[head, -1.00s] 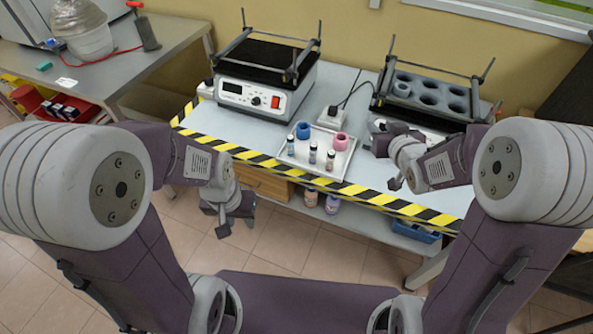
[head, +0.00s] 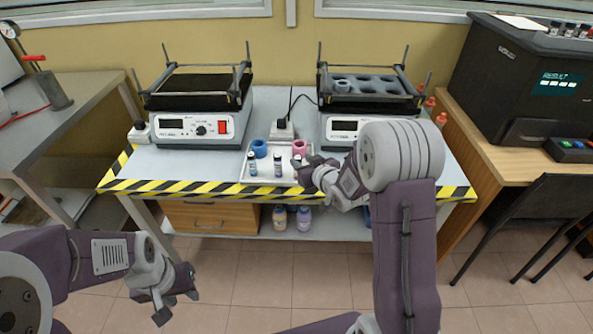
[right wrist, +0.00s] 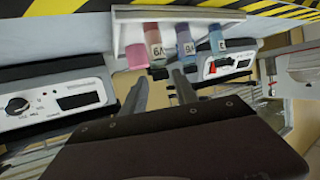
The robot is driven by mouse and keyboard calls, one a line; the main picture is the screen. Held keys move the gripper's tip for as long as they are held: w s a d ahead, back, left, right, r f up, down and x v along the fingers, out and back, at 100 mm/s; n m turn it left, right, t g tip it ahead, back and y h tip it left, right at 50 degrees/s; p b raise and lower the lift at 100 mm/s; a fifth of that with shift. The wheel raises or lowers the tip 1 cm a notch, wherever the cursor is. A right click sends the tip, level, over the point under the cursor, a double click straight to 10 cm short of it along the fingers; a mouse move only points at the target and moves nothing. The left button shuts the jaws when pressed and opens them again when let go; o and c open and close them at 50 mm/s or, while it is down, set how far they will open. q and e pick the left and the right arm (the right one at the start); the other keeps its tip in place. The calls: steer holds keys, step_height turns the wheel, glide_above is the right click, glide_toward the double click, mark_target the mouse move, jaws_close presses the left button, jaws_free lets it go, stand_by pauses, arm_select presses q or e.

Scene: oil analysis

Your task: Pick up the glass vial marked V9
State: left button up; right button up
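The glass vial marked V9 (right wrist: 153,40) has a reddish body, a white label and a dark cap. It stands upright on a white tray (head: 245,181) and is the rightmost of three vials in the head view (head: 296,162), where my right gripper partly hides it. My right gripper (right wrist: 161,86) is open, its fingers pointing at the vials with V9's cap near the gap; contact cannot be told. A middle vial (head: 278,165) and a left vial (head: 251,164) stand beside it. My left gripper (head: 176,304) is open and empty, low in front of the table.
Two shaker devices, left (head: 203,128) and right (head: 341,126), stand behind. Striped tape (head: 180,188) marks the table's front edge. Bare tabletop (head: 185,165) lies left of the tray.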

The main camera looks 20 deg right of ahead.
mark_target(296, 157)
steer(key=shift+w+f, duration=0.35)
steer(key=shift+w, duration=0.3)
steer(key=x, duration=0.5)
steer(key=shift+w+a+r+b, duration=0.1)
steer(key=shift+a+r+b, duration=0.1)
steer(key=shift+b, duration=0.2)
jaws_close()
